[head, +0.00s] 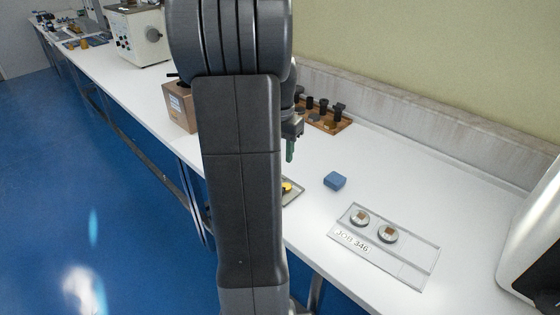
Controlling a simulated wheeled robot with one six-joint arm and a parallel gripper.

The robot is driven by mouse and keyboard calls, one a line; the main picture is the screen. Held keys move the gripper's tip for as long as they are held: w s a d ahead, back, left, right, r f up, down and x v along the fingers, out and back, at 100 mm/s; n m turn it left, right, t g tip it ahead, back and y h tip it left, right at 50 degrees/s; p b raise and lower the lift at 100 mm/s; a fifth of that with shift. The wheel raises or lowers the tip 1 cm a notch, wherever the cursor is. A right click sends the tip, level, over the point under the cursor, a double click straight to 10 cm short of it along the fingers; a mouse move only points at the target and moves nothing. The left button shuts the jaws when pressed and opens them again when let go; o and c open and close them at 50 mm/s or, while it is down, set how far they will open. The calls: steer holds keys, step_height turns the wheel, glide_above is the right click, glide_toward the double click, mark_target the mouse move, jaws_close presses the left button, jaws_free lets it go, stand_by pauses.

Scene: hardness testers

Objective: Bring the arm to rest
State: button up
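My arm stands upright across the middle of the head view and hides part of the bench behind it. My gripper (290,152) shows just right of the arm, with its green fingers pointing down above the white bench (400,185). Only one narrow green strip of the fingers shows, so I cannot tell whether it is open or shut. No object is visible in it.
A wooden rack (330,124) with dark parts stands behind the gripper. A brown box (181,107) is left; a white machine (535,245) right.

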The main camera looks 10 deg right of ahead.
steer(key=shift+r, duration=0.25)
step_height(320, 180, down, 14)
steer(key=shift+r+b, duration=0.1)
steer(key=shift+b, duration=0.3)
stand_by(0.3)
steer(key=shift+s+f, duration=0.1)
steer(key=shift+f, duration=0.2)
steer(key=shift+d+r+n, duration=0.15)
steer(key=shift+r+n, duration=0.05)
steer(key=shift+n, duration=0.2)
steer(key=shift+s+d+n, duration=0.1)
steer(key=shift+d+n, duration=0.15)
steer(key=shift+n, duration=0.4)
steer(key=shift+s+d+n, duration=0.1)
steer(key=shift+d+n, duration=0.1)
steer(key=shift+n, duration=0.45)
stand_by(0.4)
steer(key=shift+r, duration=0.15)
